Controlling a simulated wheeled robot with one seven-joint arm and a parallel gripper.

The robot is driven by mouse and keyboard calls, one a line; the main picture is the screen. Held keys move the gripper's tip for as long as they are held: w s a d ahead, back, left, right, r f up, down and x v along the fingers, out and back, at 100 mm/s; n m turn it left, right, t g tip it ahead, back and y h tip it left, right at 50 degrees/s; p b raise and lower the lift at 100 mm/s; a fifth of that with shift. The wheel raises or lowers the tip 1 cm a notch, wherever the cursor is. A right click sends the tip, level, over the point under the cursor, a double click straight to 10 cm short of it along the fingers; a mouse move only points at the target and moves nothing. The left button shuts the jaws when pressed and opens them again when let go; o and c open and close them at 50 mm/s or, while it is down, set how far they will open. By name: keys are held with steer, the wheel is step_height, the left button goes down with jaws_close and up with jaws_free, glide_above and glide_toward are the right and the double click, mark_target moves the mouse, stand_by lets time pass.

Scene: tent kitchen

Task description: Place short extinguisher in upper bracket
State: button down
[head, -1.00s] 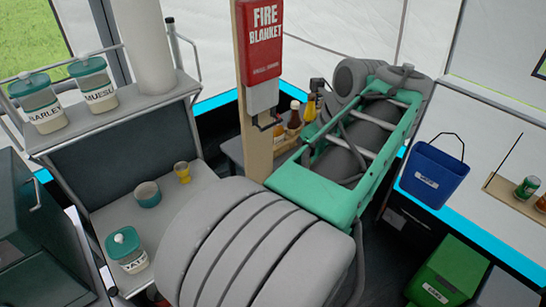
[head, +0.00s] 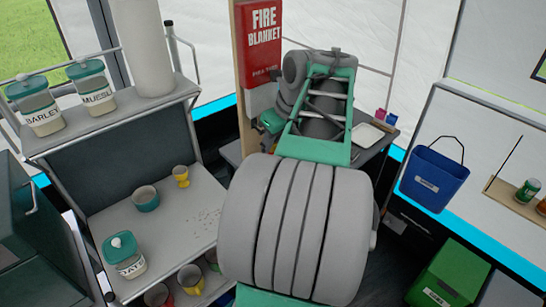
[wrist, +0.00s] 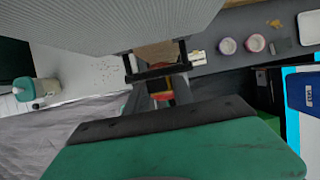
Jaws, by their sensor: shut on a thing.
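My gripper (head: 271,121) is at the wooden post (head: 243,110), just below the red fire blanket box (head: 262,40); my arm hides much of it in the head view. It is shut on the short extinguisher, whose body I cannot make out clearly. In the wrist view a green part with a dark edge, apparently of my gripper, fills the bottom. A black bracket (wrist: 155,72) shows against wood beyond it. A small red and yellow thing (wrist: 162,97) shows below the bracket; I cannot tell what it is. A pale ribbed surface fills the top.
A shelf unit (head: 95,125) with jars and cups stands left. A blue bin (head: 434,178) hangs right, above a green bin (head: 452,275).

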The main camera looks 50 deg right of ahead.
step_height(320, 180, down, 4)
steer(key=shift+f+b, duration=0.15)
steer(key=shift+b, duration=0.2)
steer(key=shift+w+d+f, duration=0.1)
steer(key=shift+w+f, duration=0.1)
steer(key=shift+f, duration=0.3)
steer(key=c, duration=1.1)
jaws_free()
steer(key=shift+f, duration=0.15)
steer(key=p+v, duration=0.3)
steer(key=v, duration=0.9)
steer(key=shift+s, duration=0.1)
